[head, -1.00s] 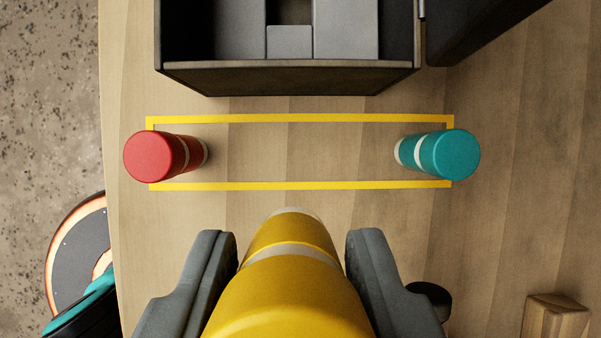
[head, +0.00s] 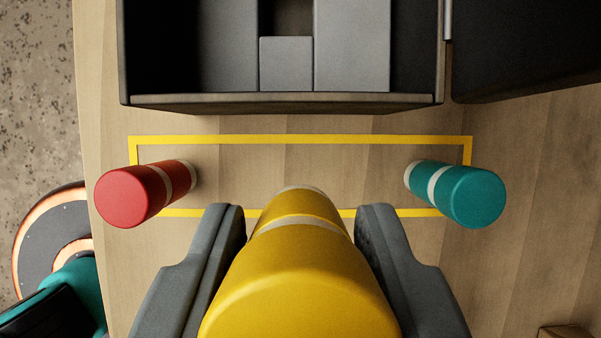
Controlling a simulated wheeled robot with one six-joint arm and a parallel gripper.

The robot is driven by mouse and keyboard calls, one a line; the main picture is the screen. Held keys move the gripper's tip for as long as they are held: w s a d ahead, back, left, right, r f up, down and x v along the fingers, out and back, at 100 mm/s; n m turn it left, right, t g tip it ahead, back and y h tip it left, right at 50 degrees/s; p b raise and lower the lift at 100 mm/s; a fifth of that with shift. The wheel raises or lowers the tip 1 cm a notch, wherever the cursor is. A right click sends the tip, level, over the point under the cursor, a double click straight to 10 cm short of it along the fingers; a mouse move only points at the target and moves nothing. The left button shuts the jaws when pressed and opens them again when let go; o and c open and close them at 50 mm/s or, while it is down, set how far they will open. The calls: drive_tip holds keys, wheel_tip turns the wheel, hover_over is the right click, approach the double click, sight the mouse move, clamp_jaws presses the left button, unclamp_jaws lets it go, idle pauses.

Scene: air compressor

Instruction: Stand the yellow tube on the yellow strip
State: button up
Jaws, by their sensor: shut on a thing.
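The yellow tube (head: 305,280) has a pale band and sits between the two grey fingers of my gripper (head: 303,235), which is shut on it. The yellow strip (head: 300,139) is a thin rectangular outline on the wooden table. The tube's far end overlaps the near line of the strip in the picture; whether it touches the table cannot be told. A red tube (head: 128,197) stands at the left end of the outline, and a teal tube (head: 468,194) stands at the right end. The middle between them is bare.
A dark open case (head: 280,102) with grey compartments stands just beyond the outline, its dark lid (head: 525,45) to the right. A wooden block (head: 566,332) shows at the lower right. A round black and orange thing (head: 45,240) lies beyond the table's left edge.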

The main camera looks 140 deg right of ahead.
wheel_tip(320, 180, down, 11)
drive_tip(key=shift+r, duration=0.1)
idle(0.5)
drive_tip(key=shift+f, duration=0.2)
drive_tip(key=o, duration=1)
drive_tip(key=shift+c, duration=0.2)
drive_tip(key=v, duration=1.2)
drive_tip(key=shift+a+r, duration=0.1)
drive_tip(key=shift+r, duration=0.1)
